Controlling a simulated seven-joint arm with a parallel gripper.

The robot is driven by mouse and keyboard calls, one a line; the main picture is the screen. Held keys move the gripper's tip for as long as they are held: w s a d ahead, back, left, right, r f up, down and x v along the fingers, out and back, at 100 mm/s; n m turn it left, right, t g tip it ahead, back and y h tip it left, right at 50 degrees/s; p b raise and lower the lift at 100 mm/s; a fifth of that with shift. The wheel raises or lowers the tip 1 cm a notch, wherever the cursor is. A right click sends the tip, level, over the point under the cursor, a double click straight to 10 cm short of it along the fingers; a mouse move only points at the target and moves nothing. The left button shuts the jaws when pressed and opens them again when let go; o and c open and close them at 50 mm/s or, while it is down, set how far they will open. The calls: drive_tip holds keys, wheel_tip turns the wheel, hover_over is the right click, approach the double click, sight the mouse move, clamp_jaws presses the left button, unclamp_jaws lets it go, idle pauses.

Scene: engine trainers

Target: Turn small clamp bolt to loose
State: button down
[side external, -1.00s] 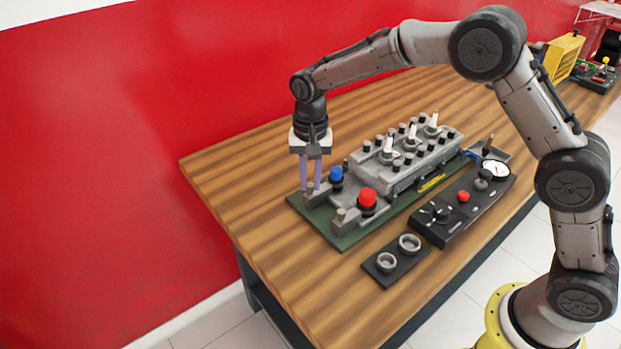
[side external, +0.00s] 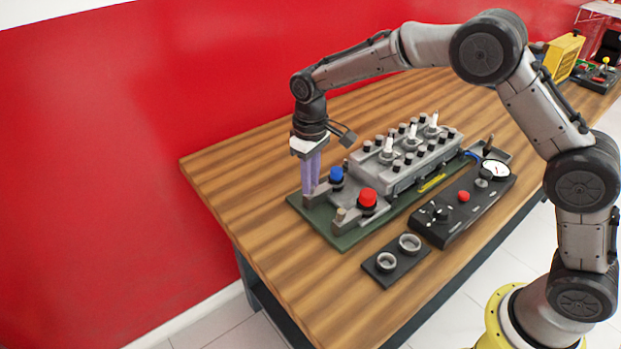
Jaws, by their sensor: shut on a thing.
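My gripper (side external: 312,184) points straight down at the left end of the green base plate (side external: 346,240). Its purple fingers are close together, shut on the small clamp bolt at the grey clamp block beside the blue knob (side external: 336,175). The fingers hide the bolt, so how far it is turned cannot be seen. A second, similar bolt (side external: 341,213) stands free on the front clamp block near the red knob (side external: 367,197).
The grey engine block (side external: 400,165) with several black and white plugs stands right of the gripper. A black control panel (side external: 455,215) with a gauge and a black tray (side external: 396,264) with two rings lie in front. The wooden table (side external: 250,180) is clear at the left.

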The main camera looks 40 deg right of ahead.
drive_tip(key=n, duration=0.4)
drive_tip(key=shift+n, duration=0.3)
drive_tip(key=n, duration=0.4)
drive_tip(key=shift+r, duration=0.1)
drive_tip(key=shift+n, duration=0.3)
drive_tip(key=c, duration=0.8)
unclamp_jaws()
wheel_tip(320, 180, up, 14)
drive_tip(key=shift+f, duration=0.15)
